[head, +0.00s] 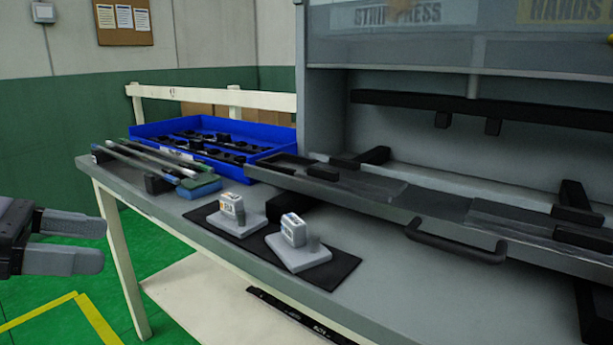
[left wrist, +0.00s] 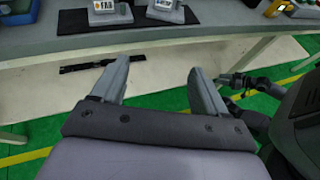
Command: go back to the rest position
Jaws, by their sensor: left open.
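My left gripper (head: 80,243) is at the left edge of the head view, off the table's front side and apart from everything. Its two grey fingers are spread with nothing between them. In the left wrist view the same gripper (left wrist: 160,80) shows open and empty, with the lower shelf and green floor beyond it.
The grey table (head: 220,262) carries a black mat (head: 330,275) with two grey blocks, a blue bin (head: 275,150) of dark clips, and long strips (head: 150,160) on supports. A press (head: 430,140) with a handled tray (head: 460,243) stands right. Floor at left is clear.

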